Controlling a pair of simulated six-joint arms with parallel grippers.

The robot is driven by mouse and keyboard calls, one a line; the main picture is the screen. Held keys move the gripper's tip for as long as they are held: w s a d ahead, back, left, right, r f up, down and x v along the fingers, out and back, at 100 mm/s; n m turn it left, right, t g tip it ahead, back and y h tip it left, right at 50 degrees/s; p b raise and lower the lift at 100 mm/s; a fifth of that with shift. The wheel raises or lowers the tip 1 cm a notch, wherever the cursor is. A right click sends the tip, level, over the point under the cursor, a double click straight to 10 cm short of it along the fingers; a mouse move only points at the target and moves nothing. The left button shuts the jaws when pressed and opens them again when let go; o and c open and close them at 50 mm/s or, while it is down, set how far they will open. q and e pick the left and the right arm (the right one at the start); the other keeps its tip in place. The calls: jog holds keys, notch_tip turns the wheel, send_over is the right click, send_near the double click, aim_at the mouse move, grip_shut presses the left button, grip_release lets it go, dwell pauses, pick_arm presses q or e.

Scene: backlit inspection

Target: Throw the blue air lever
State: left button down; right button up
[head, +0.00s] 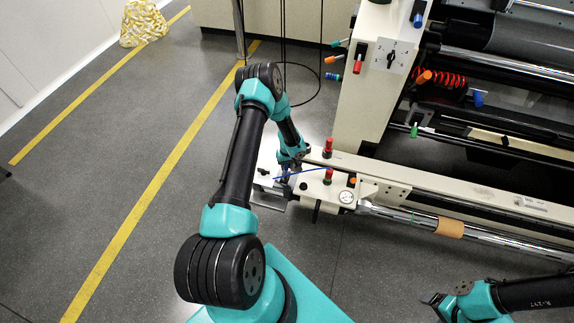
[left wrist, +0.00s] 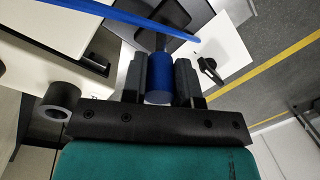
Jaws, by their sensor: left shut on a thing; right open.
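The blue air lever shows in the left wrist view as a blue cylindrical grip (left wrist: 158,80) between my left gripper's two dark fingers. My left gripper (left wrist: 160,82) is shut on it. In the head view my left gripper (head: 287,175) is at the left end of the cream machine rail, and the lever grip is mostly hidden there. A thin blue tube (head: 310,171) runs beside the gripper; it also crosses the top of the left wrist view (left wrist: 125,12). My right gripper (head: 435,300) is open and empty over the floor at the lower right.
Two red knobs (head: 328,147) stand on the cream rail (head: 450,194), close right of my left gripper. A cream cabinet (head: 370,80) with coloured handles and a dial rises behind.

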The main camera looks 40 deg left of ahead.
pick_arm(q)
jog(key=shift+s+r, duration=0.1)
jog(key=shift+s, duration=0.15)
jog(key=c, duration=0.9)
grip_release()
jog(key=shift+d, duration=0.1)
jog(key=shift+w+r, duration=0.1)
jog(key=r, duration=0.5)
jog(key=w+r, duration=0.1)
jog(key=r, duration=1.1)
jog(key=shift+w+a, duration=0.2)
jog(key=shift+w, duration=0.2)
